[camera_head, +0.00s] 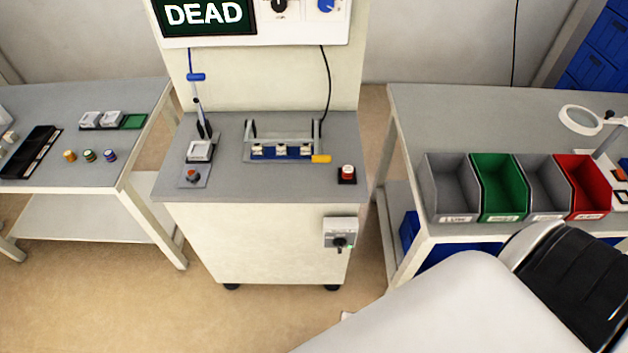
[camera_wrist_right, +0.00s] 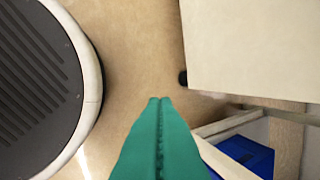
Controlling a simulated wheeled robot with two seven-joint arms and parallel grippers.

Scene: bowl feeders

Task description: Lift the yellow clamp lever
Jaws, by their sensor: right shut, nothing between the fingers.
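The yellow clamp lever (camera_head: 321,158) sticks out at the right front of a small clamp fixture (camera_head: 283,148) on the middle cabinet's grey top (camera_head: 240,185). The fixture holds a blue strip with several white pieces, and two upright posts stand at its ends. My right gripper (camera_wrist_right: 160,100) shows in the right wrist view as two green fingers pressed together with nothing between them. It is over the floor beside the cabinet, well away from the lever. The lever is not in the right wrist view. My left gripper is in neither view.
On the cabinet stand a red button (camera_head: 347,172), a small plate with a knob (camera_head: 193,177) and a hanging probe (camera_head: 202,115). A side table (camera_head: 85,180) is at left. Grey, green and red bins (camera_head: 500,188) line the right bench.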

